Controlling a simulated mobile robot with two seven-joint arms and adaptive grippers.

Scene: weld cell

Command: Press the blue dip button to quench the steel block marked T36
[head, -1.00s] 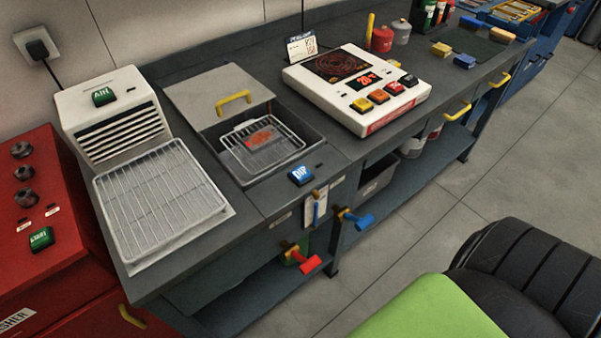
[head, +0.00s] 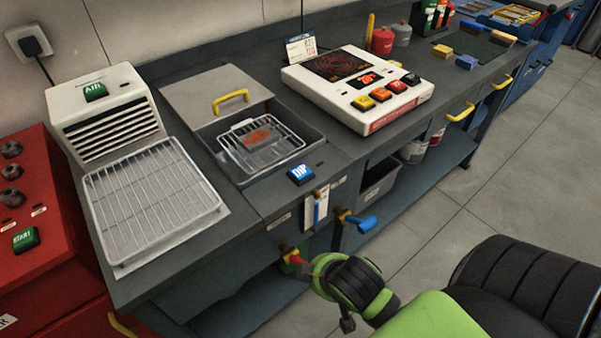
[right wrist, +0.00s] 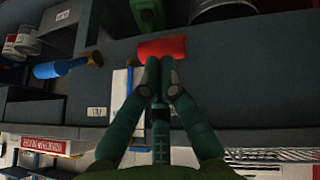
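The blue dip button (head: 300,174) sits on the bench front edge, before the quench tank (head: 310,150). A reddish-orange block (head: 257,136) lies on a wire basket (head: 285,147) in the open tank; I cannot read any marking on it. In the head view my right arm reaches in low before the bench, its hand partly covering the red valve handle. In the right wrist view my right gripper (right wrist: 158,66) has its fingers together and looks empty, its tips close to the red handle (right wrist: 162,47); I cannot tell whether they touch. My left gripper is out of view.
A blue valve handle (head: 360,222) sticks out below the bench edge. A wire cooling rack (head: 150,205) with an AIR blower (head: 105,115) stands left, a heater unit (head: 385,115) right. The tank's lid has a yellow handle (head: 231,100). The floor at right is clear.

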